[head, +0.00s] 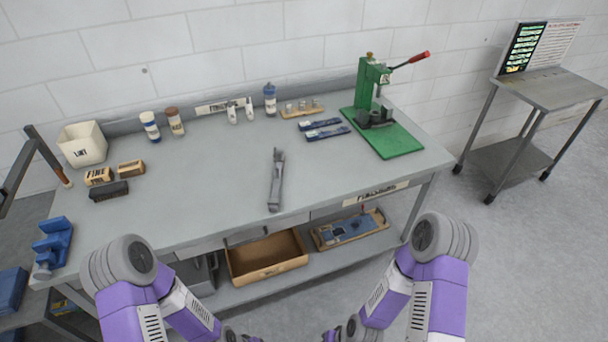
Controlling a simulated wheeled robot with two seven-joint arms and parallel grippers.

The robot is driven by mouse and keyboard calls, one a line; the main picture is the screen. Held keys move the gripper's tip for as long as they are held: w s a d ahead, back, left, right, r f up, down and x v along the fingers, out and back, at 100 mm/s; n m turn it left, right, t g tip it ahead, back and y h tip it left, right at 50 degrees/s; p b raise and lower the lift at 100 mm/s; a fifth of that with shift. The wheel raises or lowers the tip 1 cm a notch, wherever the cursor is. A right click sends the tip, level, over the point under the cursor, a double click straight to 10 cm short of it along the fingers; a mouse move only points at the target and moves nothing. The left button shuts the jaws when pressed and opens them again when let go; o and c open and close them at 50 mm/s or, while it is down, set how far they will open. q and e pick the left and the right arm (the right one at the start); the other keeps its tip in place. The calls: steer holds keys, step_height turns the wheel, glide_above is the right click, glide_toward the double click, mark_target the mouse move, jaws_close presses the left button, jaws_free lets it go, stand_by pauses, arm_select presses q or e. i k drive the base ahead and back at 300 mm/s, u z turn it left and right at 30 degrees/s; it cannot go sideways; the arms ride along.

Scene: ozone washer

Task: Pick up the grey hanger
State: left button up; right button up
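The grey hanger (277,180) lies on the grey workbench (215,180), near the middle of its front half. It is a long, narrow metal piece, with its length running from back to front and its lower end close to the front edge. Nothing is touching it from above. My left and right arms come in at the bottom of the head view and fold down towards the bottom edge. Both grippers are outside the picture, so their fingers cannot be seen.
A green press (370,100) stands at the bench's right, by two blue packets (325,129). Bottles line the back. A white bin (82,144) and brushes (115,172) are at left. Bench space around the hanger is clear.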

mark_target(272, 203)
steer(key=z, duration=0.4)
steer(key=i, duration=0.7)
steer(key=u, duration=1.35)
